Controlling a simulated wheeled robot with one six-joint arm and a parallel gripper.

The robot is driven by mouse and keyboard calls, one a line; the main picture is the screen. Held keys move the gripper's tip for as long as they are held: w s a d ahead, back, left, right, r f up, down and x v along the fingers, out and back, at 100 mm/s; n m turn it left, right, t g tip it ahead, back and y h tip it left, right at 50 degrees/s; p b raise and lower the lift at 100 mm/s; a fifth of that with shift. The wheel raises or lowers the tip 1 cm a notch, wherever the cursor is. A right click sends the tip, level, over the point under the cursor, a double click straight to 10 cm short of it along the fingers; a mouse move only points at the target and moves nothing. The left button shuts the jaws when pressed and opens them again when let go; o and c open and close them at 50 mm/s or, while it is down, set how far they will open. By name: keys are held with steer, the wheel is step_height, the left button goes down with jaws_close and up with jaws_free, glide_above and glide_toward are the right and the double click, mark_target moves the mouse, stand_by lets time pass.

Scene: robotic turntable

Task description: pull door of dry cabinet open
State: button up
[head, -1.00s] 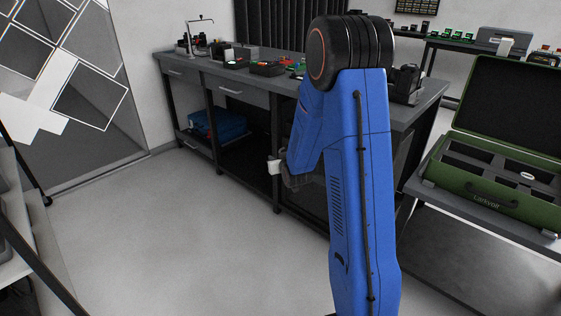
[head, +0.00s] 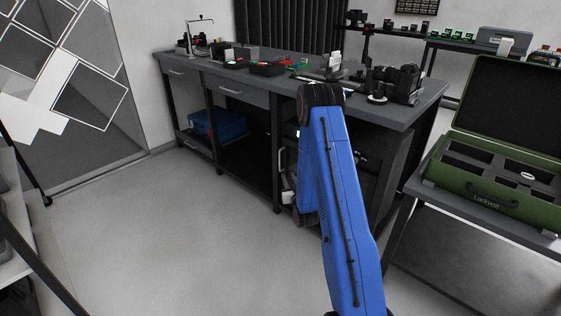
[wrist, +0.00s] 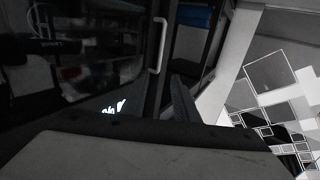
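The dry cabinet (head: 365,165) is a dark box under the bench, mostly hidden behind my blue arm in the head view. In the wrist view its dark glass door (wrist: 75,65) fills the left side, with a pale upright bar handle (wrist: 158,45) at the door's right edge and a small lit display (wrist: 113,108). The door looks shut. My gripper (head: 289,196) is low in front of the cabinet, near the handle, which shows as a pale strip in the head view (head: 282,160). In the wrist view one dark finger shows just right of the handle's lower end; contact and finger opening are unclear.
The bench (head: 240,82) carries small bins and a camera (head: 400,82) above the cabinet. A green open case (head: 480,200) stands on a table at right. The floor at left is clear.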

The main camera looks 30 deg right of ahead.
steer(key=x, duration=1.7)
steer(key=shift+a, duration=0.1)
steer(key=shift+s+r, duration=0.1)
jaws_close()
